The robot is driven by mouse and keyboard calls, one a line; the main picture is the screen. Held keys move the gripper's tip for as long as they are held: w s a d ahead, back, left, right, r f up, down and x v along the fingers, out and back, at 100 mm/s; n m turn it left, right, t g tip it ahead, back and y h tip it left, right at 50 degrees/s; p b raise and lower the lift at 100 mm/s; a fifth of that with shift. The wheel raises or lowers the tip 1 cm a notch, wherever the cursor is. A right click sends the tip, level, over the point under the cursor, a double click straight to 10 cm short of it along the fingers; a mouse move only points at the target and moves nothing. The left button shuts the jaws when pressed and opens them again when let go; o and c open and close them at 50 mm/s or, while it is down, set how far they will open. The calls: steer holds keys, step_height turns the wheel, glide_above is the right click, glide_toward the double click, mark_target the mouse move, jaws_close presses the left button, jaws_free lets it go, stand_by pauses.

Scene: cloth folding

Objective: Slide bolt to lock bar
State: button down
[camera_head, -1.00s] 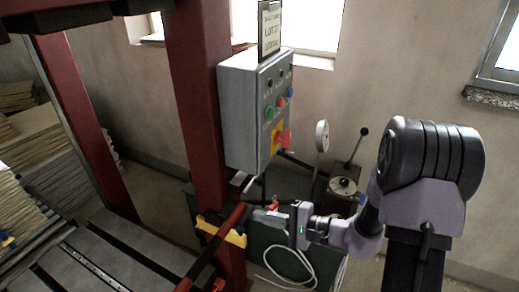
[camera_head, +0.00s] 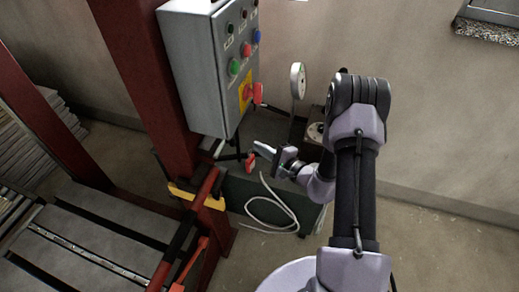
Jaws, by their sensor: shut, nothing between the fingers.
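A dark-red bar (camera_head: 205,188) slopes up from the lower left towards the red post, beside a yellow bracket (camera_head: 190,196). A small red-tipped piece (camera_head: 250,163) shows just right of the bar's upper end; I cannot tell whether it is the bolt. My gripper (camera_head: 262,147) is shut and empty, pointing left, just above and right of this red piece. I cannot tell whether they touch. No bolt is clearly distinguishable at this size.
A grey control box (camera_head: 195,75) with coloured buttons and a red switch (camera_head: 251,92) hangs on the red post (camera_head: 140,65) above my gripper. A white cable (camera_head: 262,218) hangs below. A round-headed lever (camera_head: 298,80) stands behind. Floor at right is clear.

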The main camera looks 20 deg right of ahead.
steer(key=w+a+b, duration=0.1)
steer(key=w+a, duration=0.2)
steer(key=a, duration=0.2)
steer(key=shift+a+r, duration=0.25)
steer(key=shift+r, duration=0.2)
